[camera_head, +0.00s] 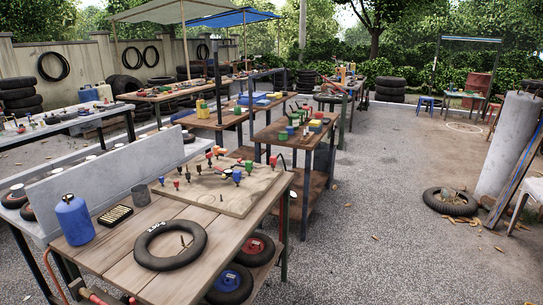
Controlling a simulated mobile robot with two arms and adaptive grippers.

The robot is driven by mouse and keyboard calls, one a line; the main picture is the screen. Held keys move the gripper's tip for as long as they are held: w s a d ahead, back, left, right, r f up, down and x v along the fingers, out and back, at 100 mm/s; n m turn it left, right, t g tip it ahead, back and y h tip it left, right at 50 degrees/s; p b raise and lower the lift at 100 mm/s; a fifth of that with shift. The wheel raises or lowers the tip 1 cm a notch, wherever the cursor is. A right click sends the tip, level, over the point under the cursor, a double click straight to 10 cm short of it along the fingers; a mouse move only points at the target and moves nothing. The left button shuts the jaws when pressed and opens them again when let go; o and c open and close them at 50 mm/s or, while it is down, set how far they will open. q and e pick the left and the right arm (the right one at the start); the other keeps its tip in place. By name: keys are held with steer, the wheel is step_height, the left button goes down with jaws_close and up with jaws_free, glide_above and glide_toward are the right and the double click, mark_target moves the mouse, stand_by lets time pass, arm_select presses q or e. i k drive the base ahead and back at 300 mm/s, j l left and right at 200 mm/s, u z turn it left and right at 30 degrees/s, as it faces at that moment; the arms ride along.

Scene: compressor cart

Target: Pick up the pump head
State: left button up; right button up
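Neither of my grippers is in view. I cannot tell for sure which thing is the pump head. A wooden board (262,200) on the near table carries several small coloured fittings with red, blue and green tops, such as a blue one (237,176). At the bottom left edge, a red-and-dark tube-like part (95,297) shows partly, cut off by the picture's edge, beside an orange-red hose (53,272).
The near wooden table (120,260) also holds a blue bottle (74,220), a black tray (114,215), a grey cup (141,194) and a black tyre ring (170,246). Wheels lie on its lower shelf. Gravel ground (385,190) is open to the right.

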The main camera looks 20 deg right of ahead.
mark_target(273, 160)
steer(key=i+l+u, duration=0.1)
steer(key=i+l, duration=0.4)
steer(key=l, duration=0.2)
steer(key=i+l+u, duration=0.25)
steer(key=i+l, duration=0.2)
steer(key=l, duration=0.25)
steer(key=i+l+u, duration=0.1)
steer(key=i+l, duration=0.15)
steer(key=l, duration=0.15)
steer(key=i+l, duration=0.2)
steer(key=l, duration=0.2)
steer(key=u, duration=0.05)
